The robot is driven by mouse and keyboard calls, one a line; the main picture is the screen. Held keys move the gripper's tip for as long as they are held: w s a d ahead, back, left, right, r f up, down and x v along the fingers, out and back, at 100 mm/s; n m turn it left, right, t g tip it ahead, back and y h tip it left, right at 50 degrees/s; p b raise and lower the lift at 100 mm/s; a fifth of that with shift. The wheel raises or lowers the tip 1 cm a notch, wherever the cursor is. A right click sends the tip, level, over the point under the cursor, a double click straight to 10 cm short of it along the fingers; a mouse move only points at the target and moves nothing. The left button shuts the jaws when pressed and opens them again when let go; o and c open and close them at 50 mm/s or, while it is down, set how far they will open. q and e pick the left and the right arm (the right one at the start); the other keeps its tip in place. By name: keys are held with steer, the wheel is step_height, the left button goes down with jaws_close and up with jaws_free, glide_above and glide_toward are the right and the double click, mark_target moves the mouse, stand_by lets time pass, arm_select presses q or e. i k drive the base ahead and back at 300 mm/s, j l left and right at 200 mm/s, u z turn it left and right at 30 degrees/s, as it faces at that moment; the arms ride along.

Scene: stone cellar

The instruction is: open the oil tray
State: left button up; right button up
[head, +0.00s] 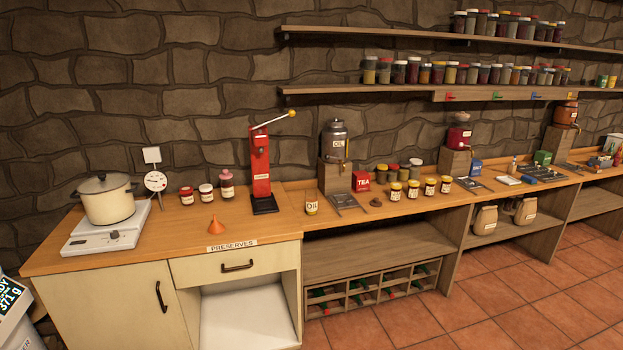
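A small container with a yellow label reading "Oil" (311,208) stands on the wooden counter, right of the red lever press (261,172). Behind and right of it, a metal dispenser with a tap (335,143) sits on a wooden block (334,178). A flat dark grey tray-like piece (345,202) lies on the counter in front of that block. I cannot tell which part is the oil tray, or whether it is open. Neither of my grippers shows in the head view.
A pot (107,199) stands on a white hotplate (106,231) at the left. A closed drawer (237,265) under a "PRESERVES" label is below the counter. An orange funnel (215,224), a red tea tin (362,182) and several jars crowd the top. Tiled floor (470,315) is clear at right.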

mark_target(341, 201)
steer(key=i+l+z, duration=0.15)
steer(key=i+z, duration=0.3)
steer(key=i, duration=0.15)
steer(key=i+z, duration=0.4)
steer(key=i, duration=0.2)
steer(key=i+j+z, duration=0.25)
steer(key=i+z, duration=0.2)
steer(key=i, duration=0.55)
steer(key=i+l, duration=0.15)
steer(key=i, duration=0.45)
steer(key=i+u, duration=0.25)
steer(key=u, duration=0.2)
steer(key=i+u, duration=0.25)
steer(key=u, duration=0.2)
steer(key=i+l+u, duration=0.1)
steer(key=i+u, duration=0.15)
steer(key=u, duration=0.2)
steer(key=i+l+u, duration=0.2)
steer(key=u, duration=0.25)
